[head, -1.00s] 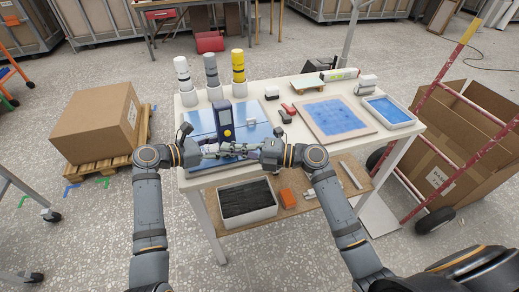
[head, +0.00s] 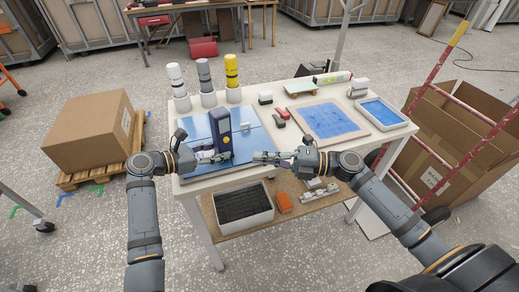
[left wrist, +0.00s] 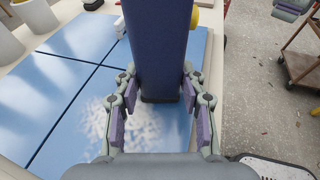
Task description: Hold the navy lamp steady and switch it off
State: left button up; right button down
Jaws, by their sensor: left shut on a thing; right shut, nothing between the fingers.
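The navy lamp (head: 218,128) stands upright on the blue tiled panel (head: 196,128) at the left of the white table. My left gripper (head: 222,157) is shut on the lamp's lower part. In the left wrist view the navy body (left wrist: 160,45) stands between the two fingers, with a yellow round part at its right edge. My right gripper (head: 258,157) is shut and empty, to the right of the lamp and apart from it. I cannot tell whether the lamp is lit.
White, grey and yellow cylinders (head: 232,80) stand at the table's back left. A second blue-tiled board (head: 328,120), a blue-filled tray (head: 384,113) and small tools (head: 280,114) lie to the right. A dark-filled bin (head: 243,204) sits on the lower shelf.

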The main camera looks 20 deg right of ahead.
pick_arm(q)
jog(key=o, duration=1.1)
jog(key=shift+f, duration=0.1)
jog(key=shift+c, duration=0.2)
